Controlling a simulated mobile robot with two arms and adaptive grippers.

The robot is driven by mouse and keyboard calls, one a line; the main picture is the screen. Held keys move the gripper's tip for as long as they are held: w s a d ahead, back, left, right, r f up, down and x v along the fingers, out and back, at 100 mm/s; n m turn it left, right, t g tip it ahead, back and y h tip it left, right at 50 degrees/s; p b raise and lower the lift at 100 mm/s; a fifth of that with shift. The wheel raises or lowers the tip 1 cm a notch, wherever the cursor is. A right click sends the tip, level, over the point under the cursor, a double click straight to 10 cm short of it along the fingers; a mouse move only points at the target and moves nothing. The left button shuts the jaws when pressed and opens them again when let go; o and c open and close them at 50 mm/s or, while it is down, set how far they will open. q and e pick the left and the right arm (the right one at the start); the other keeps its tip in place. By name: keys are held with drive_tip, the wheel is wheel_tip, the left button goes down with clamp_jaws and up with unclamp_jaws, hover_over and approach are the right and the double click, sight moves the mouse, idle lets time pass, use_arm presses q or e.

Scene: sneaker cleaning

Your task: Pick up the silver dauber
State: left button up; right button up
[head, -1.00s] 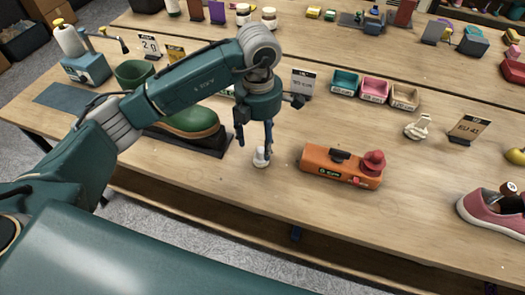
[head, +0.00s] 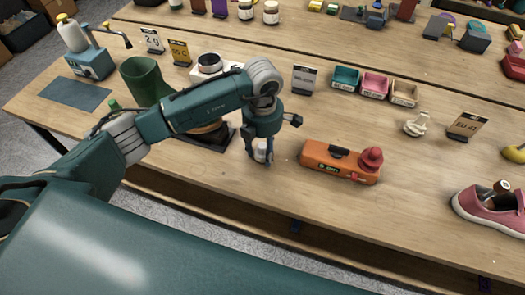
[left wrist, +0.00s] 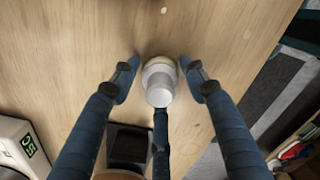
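The silver dauber (head: 262,147), a small pale upright piece with a round base, stands on the wooden table near its front edge. It also shows in the left wrist view (left wrist: 159,90), seen from above. My left gripper (head: 260,158) points down around the dauber. In the left wrist view my left gripper (left wrist: 159,82) is open, with a blue finger on either side of the dauber and a visible gap at each side. In the head view the fingers partly hide the dauber. My right gripper is out of both views.
An orange device (head: 341,162) with a red knob stands just right of the gripper. A dark base plate (head: 222,146) lies on the left, partly under my arm. Small bins (head: 374,86) stand behind. A pink sneaker (head: 490,210) is at the right. Bare table lies in front.

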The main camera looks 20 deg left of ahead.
use_arm(q)
drive_tip(key=c, duration=0.6)
drive_tip(key=shift+w+r, duration=0.1)
drive_tip(key=shift+r, duration=0.35)
wheel_tip(320, 180, up, 14)
drive_tip(key=b, duration=0.4)
wheel_tip(320, 180, up, 5)
hover_over(263, 145)
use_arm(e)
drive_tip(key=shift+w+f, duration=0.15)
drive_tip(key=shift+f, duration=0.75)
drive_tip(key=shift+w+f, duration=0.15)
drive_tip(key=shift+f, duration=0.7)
